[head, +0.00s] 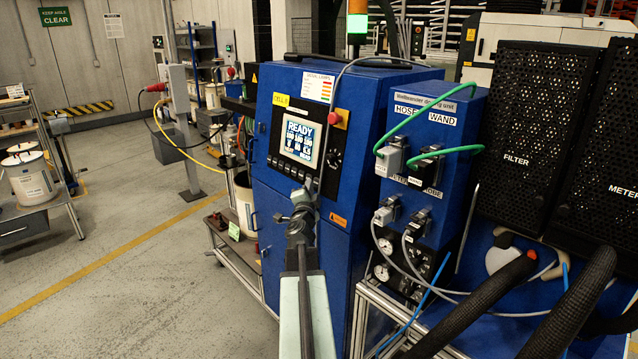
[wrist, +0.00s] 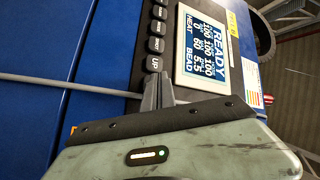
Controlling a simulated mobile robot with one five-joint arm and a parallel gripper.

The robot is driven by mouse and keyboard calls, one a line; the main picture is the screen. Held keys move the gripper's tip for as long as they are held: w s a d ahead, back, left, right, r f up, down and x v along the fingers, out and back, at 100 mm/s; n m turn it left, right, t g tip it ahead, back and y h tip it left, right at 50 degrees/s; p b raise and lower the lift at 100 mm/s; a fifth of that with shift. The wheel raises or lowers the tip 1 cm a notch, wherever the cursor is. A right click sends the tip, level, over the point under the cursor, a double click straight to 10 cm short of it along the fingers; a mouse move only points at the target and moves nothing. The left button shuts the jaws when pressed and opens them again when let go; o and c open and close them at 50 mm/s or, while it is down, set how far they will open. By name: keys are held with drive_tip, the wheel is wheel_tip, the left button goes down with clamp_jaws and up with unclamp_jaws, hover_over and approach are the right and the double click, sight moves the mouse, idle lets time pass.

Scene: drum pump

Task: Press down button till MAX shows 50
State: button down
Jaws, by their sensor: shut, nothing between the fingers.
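A blue control cabinet (head: 258,195) carries a lit display (head: 299,140) that reads READY with rows of numbers. In the wrist view the display (wrist: 203,50) appears turned sideways, with 100 100 100 in one row and 0, 60 and 5.5 below. I cannot make out a MAX label. A row of dark buttons runs along the display's edge, ending in the UP button (wrist: 153,64). No down button is visible; my gripper covers the area beyond UP. My gripper (wrist: 158,78) is shut and empty, its tips close to UP; contact cannot be told. It also shows in the head view (head: 303,193).
A red emergency knob (head: 334,118) sits right of the display. A grey cable (wrist: 65,84) crosses the cabinet front beside the buttons. Green hoses (head: 440,152) and a blue hose-and-wand unit (head: 432,110) stand to the right.

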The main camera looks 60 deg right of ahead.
drive_tip(key=shift+d, duration=0.1)
idle(0.4)
drive_tip(key=shift+d+f, duration=0.1)
drive_tip(key=shift+d, duration=0.2)
drive_tip(key=shift+s+d, duration=0.1)
drive_tip(key=shift+d, duration=0.3)
idle(0.6)
drive_tip(key=shift+a, duration=0.1)
drive_tip(key=shift+w+a, duration=0.25)
drive_tip(key=shift+a, duration=0.45)
drive_tip(key=a, duration=0.1)
drive_tip(key=w+a, duration=0.1)
drive_tip(key=a, duration=0.1)
drive_tip(key=a+r+p, duration=0.1)
drive_tip(key=shift+w+a, duration=0.3)
drive_tip(key=shift+a, duration=0.05)
